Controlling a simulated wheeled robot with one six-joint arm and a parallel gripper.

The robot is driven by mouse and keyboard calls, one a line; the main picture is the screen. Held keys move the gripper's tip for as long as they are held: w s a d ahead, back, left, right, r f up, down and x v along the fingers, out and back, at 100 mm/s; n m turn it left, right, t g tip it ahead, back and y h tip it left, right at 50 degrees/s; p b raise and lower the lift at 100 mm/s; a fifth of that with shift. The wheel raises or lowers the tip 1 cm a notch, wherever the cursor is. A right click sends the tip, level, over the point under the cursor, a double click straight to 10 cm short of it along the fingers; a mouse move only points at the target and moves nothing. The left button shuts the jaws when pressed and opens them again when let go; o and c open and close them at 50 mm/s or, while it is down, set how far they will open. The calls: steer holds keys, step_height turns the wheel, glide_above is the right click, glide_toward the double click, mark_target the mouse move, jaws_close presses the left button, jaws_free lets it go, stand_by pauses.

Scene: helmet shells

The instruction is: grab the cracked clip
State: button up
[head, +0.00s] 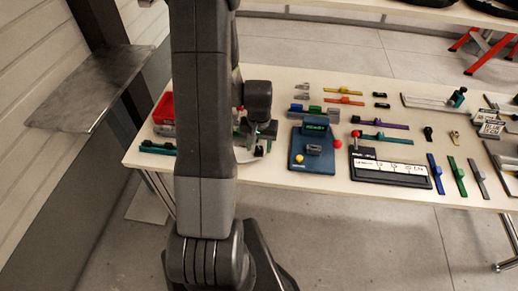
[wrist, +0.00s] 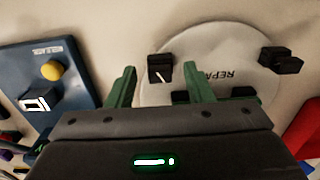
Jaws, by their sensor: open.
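A small black clip (wrist: 160,68) with a thin white line across it lies on a round white plate (wrist: 215,62), lettered "REPA…". The white line looks like a crack. My gripper (wrist: 160,72) has green fingers, open, one on each side of this clip in the wrist view, with nothing held. I cannot tell how far above the clip the fingertips are. Another black clip (wrist: 283,60) lies at the plate's right edge. More dark pieces on the plate are partly hidden behind the gripper body. In the head view the plate (head: 247,155) is mostly hidden by my arm.
A blue stand (head: 312,165) with a yellow ball and a small screen is right of the plate in the head view. A red bin (head: 163,107) is at the table's left. Coloured strips and a black-and-white board (head: 390,170) lie further right.

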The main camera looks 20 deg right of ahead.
jaws_close()
